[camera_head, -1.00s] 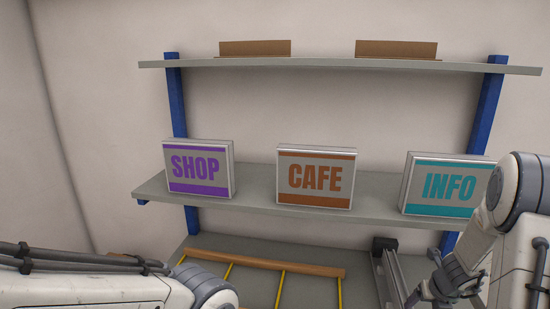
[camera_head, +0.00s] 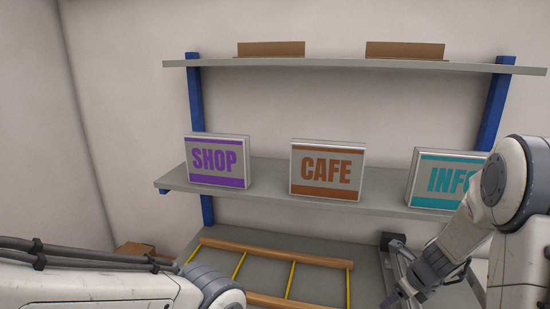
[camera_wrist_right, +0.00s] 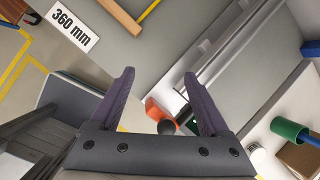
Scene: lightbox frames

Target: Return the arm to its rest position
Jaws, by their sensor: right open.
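My right gripper (camera_wrist_right: 160,78) is open and empty in the right wrist view, its two dark fingers apart above the work surface. In the head view my right arm (camera_head: 510,185) comes in from the right and bends down towards the bench, covering part of the INFO sign. Its fingertips are hard to make out there. My left arm (camera_head: 90,285) lies across the lower left of the head view. Its gripper is out of view.
SHOP (camera_head: 217,160), CAFE (camera_head: 327,170) and INFO (camera_head: 445,180) lightboxes stand on the middle shelf. A wooden frame with yellow lines (camera_head: 290,254) lies on the bench. A green cup (camera_wrist_right: 288,128) and an orange object (camera_wrist_right: 155,112) show in the wrist view.

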